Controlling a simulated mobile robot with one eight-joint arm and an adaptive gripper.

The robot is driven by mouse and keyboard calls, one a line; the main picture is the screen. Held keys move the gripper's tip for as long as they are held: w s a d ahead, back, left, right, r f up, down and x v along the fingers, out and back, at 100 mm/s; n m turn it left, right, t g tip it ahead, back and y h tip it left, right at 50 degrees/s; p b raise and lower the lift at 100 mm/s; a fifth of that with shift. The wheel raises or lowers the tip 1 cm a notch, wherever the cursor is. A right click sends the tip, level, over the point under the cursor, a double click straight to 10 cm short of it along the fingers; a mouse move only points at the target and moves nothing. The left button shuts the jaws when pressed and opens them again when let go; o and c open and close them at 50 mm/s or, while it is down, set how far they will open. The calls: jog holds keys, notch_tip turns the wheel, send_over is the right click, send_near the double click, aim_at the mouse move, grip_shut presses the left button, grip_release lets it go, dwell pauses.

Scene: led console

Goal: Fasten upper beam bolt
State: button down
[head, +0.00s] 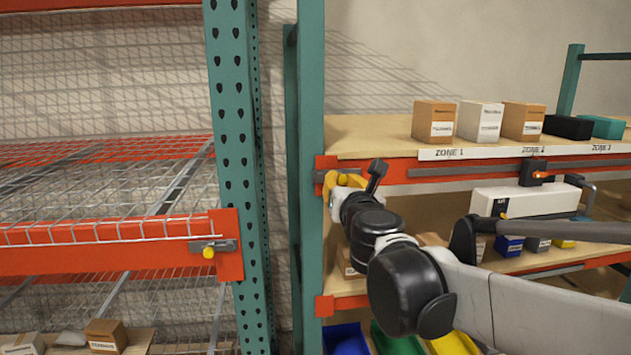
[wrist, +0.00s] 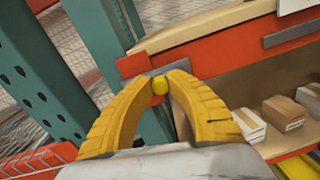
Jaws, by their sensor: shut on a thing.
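The upper beam (head: 405,189) is orange-red and joins the green upright (head: 311,90) at its left end. The beam's red end plate (wrist: 133,65) shows in the wrist view. The upper beam bolt (wrist: 160,86) has a round yellow head. My yellow gripper (wrist: 161,80) is shut on this head, with one curved finger on each side. In the head view my gripper (head: 336,182) is at the beam's left end by the upright. It hides the bolt there.
Cartons (head: 434,121) stand on the shelf above the beam. A white light fixture (head: 530,199) is below the beam at right. The left rack's beam (head: 110,258) carries another yellow bolt (head: 208,253). Coloured bins (head: 455,343) are low down.

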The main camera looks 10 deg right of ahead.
jog(key=c, duration=1.6)
grip_release()
jog(key=shift+a, duration=0.1)
jog(key=o, duration=0.3)
jog(key=shift+a, duration=0.25)
jog(key=shift+d, duration=0.15)
jog(key=shift+s, duration=0.1)
jog(key=s, duration=1.1)
jog(key=shift+s+a, duration=0.35)
jog(key=shift+s, duration=0.05)
